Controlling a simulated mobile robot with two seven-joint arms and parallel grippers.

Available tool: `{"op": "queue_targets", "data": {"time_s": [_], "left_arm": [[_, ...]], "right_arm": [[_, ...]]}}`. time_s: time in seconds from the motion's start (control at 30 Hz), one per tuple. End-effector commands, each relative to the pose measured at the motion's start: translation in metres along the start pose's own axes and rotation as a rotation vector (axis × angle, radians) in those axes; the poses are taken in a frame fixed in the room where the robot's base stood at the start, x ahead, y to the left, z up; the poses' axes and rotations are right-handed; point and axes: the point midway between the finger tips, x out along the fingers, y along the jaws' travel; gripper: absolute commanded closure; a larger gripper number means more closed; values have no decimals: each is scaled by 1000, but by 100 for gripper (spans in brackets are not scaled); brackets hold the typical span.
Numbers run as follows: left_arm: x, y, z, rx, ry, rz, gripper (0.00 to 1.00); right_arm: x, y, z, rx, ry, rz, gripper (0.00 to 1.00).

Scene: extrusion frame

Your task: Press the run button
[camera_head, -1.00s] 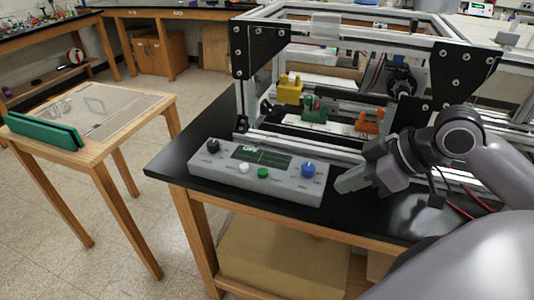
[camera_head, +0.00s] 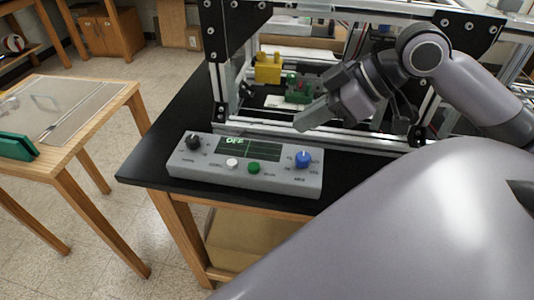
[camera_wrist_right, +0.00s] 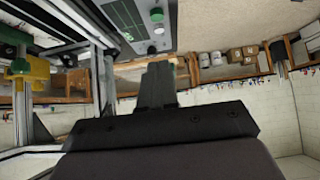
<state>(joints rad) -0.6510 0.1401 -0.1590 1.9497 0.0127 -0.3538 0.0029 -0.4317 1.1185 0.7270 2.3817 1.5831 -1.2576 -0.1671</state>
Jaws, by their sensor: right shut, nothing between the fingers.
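A grey control box (camera_head: 210,178) lies on the black table. It has a dark screen (camera_head: 262,148) with green text, a black knob (camera_head: 193,142), a white button (camera_head: 232,164), a green button (camera_head: 253,168) and a blue knob (camera_head: 303,159). The labels are too small to read surely, so I cannot tell which button is run. My right gripper (camera_head: 302,124) is shut and empty, above and behind the box, apart from it. In the right wrist view my shut fingers (camera_wrist_right: 158,72) show below the control box (camera_wrist_right: 128,50), with the green button (camera_wrist_right: 157,15) near the top. My left gripper is out of view.
The metal extrusion frame (camera_head: 226,85) stands behind the box, close to my right arm. A yellow block (camera_head: 268,68) and a green part (camera_head: 298,88) sit inside it. A wooden side table (camera_head: 98,95) with a green bar (camera_head: 15,146) stands at left.

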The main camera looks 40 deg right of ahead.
Motion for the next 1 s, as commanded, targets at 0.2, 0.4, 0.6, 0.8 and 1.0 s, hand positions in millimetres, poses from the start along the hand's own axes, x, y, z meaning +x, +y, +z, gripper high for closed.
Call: {"op": "queue_targets", "data": {"time_s": [0.2, 0.4, 0.6, 0.8, 1.0], "left_arm": [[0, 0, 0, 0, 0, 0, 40], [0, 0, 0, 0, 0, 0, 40], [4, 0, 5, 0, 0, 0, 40], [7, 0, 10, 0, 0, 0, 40], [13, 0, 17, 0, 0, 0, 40]], "right_arm": [[16, 0, 0, 0, -5, -1, 100], [40, 0, 0, -1, -6, -1, 100], [60, 0, 2, -3, -6, 1, 100], [74, 0, 2, -3, -6, 1, 100], [88, 1, 4, -1, -8, 4, 100]]}}
